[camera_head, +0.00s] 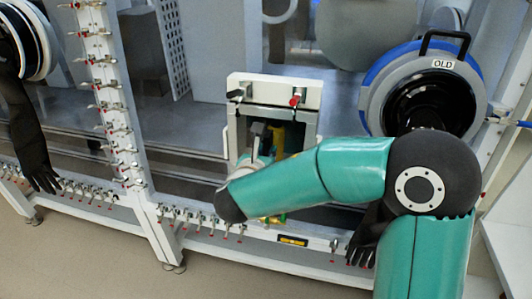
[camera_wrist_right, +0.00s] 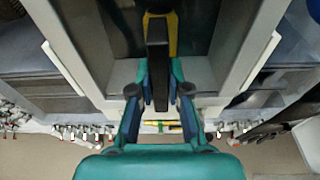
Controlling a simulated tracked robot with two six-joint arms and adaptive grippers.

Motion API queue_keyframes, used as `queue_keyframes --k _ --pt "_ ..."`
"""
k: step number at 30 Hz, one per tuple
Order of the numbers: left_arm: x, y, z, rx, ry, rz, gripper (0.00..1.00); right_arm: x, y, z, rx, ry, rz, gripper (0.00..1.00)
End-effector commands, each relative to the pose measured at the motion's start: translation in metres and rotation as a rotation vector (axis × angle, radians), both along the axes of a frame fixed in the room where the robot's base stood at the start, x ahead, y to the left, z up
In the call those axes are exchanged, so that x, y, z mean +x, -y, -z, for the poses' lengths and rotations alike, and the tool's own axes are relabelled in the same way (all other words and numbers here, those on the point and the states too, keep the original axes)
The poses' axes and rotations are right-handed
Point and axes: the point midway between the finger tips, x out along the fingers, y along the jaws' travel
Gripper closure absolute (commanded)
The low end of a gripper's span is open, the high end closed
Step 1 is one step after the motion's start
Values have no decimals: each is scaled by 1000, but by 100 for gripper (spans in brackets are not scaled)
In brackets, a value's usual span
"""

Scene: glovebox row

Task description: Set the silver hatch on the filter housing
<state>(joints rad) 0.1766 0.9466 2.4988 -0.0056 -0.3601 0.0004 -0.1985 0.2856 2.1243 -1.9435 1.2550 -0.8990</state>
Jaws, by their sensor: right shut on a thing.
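The filter housing (camera_head: 274,83) is a pale box with a square grey frame, in the middle of the head view. Its frame also shows in the right wrist view (camera_wrist_right: 232,60). A dark, shiny panel with yellow and teal patches, which look like reflections, fills the frame; it appears to be the silver hatch (camera_head: 301,133). My right gripper (camera_wrist_right: 158,98) is shut on a dark bar (camera_wrist_right: 157,50), apparently the hatch's handle, in front of this panel. I cannot tell whether the hatch touches the frame. My forearm hides the housing's lower part. My left gripper is out of view.
A round blue-rimmed port marked OLD (camera_head: 376,90) with a black glove is at right. Another black glove (camera_head: 27,125) hangs at left.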

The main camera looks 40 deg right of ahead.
Motion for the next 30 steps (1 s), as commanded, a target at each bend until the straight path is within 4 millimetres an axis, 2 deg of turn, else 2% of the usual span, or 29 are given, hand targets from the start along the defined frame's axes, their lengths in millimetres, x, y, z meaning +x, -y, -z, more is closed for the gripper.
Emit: queue_keyframes --k 4,5,9,10,22,30 --pt "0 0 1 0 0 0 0 2 3 -2 -3 6 3 100" --pt "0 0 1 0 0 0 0 2 3 -2 -3 6 2 80" --pt "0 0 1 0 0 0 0 2 2 -2 -1 5 2 57" --pt "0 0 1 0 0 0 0 1 2 -2 -2 4 1 54" --pt "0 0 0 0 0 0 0 -2 -3 -1 1 0 -1 54" --pt "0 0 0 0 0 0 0 -28 -35 -13 -1 3 -5 54"
